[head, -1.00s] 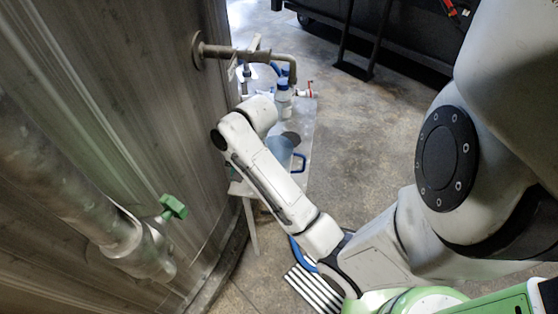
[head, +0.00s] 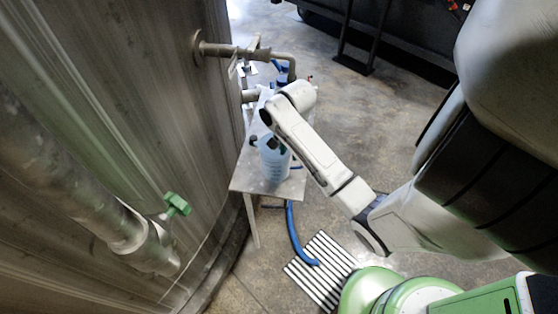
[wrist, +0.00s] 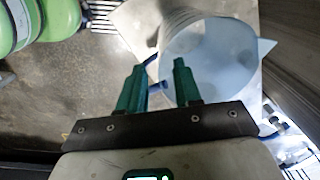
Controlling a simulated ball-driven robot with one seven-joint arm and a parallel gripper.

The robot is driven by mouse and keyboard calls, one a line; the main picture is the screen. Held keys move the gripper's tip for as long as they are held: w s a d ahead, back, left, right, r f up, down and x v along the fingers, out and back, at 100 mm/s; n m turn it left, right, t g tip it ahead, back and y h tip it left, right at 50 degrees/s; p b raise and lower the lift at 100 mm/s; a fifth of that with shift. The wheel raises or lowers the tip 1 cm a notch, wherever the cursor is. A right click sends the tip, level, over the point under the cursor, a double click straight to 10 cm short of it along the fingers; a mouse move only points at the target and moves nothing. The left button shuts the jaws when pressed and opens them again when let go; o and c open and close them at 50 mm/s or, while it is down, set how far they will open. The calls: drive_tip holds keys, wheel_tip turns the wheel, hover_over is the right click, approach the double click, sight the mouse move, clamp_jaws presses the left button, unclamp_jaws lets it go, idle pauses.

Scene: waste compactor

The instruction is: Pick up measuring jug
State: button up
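The measuring jug (head: 272,166) is translucent pale blue and stands on a small metal table; my arm partly covers it in the head view. In the wrist view I look into the jug's wide round mouth (wrist: 215,55), just beyond and right of my gripper (wrist: 156,68). The two green fingers are apart, so the gripper is open. Part of the jug's blue handle (wrist: 158,87) shows in the gap between the fingers. I cannot tell whether either finger touches the jug.
The metal table (head: 248,182) stands close to the tall metal wall (head: 130,90). A pipe (head: 235,50) juts over its far end, near partly hidden small items. A blue hose (head: 296,240) runs down to a striped floor grate (head: 318,278). Floor to the right is open.

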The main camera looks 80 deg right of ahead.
sight(288, 165)
drive_tip(key=shift+w+d+f+p, duration=0.1)
drive_tip(key=shift+f+p, duration=0.1)
drive_tip(key=shift+f, duration=1.2)
drive_tip(key=shift+w+d+f+p, duration=0.1)
drive_tip(key=shift+f+p, duration=0.05)
drive_tip(key=shift+f, duration=1.2)
drive_tip(key=shift+c, duration=0.4)
clamp_jaws()
